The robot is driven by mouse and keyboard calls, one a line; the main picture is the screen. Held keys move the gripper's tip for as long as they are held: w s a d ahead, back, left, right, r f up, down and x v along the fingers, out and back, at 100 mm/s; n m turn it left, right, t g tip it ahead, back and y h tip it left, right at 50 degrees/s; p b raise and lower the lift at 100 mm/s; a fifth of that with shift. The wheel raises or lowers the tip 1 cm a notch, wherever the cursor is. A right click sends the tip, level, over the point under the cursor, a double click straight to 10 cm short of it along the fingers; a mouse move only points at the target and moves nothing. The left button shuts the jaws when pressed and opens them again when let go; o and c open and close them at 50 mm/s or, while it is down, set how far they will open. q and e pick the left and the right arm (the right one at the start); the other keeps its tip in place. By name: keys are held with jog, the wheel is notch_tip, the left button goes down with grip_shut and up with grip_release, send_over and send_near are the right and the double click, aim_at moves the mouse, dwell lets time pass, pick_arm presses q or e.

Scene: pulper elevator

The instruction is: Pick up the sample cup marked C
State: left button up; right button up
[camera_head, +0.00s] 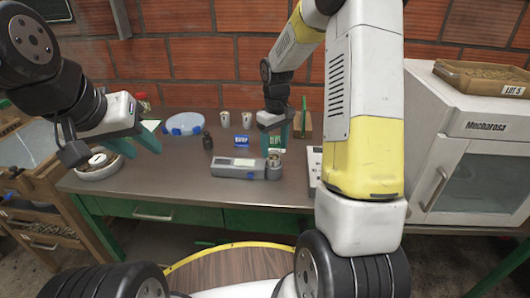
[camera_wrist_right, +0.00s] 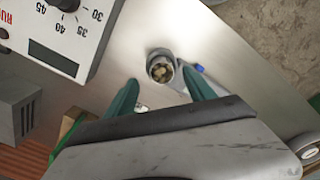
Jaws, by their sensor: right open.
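Two small light cups stand at the back of the bench, a left cup (camera_head: 225,117) and a right cup (camera_head: 246,119). A grey device (camera_head: 235,167) lies in the middle of the bench, with a round metal cup (camera_head: 274,160) at its right end. In the right wrist view this cup (camera_wrist_right: 161,66) holds pale brown pieces. I cannot read a letter C on any cup. My right gripper (camera_head: 275,138) is open and empty above the bench, its fingertips (camera_wrist_right: 160,80) on either side of the metal cup's line of sight. My left gripper (camera_head: 142,148) is open and empty at the left.
A scale with a dial (camera_wrist_right: 60,30) is beside the device. A dark bottle (camera_head: 207,141), small packets (camera_head: 242,142) and a round dish (camera_head: 98,166) occupy the bench.

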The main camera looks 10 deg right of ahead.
aim_at(274, 157)
notch_tip(274, 157, down, 4)
jog(key=shift+a, duration=0.15)
grip_shut()
dwell(0.3)
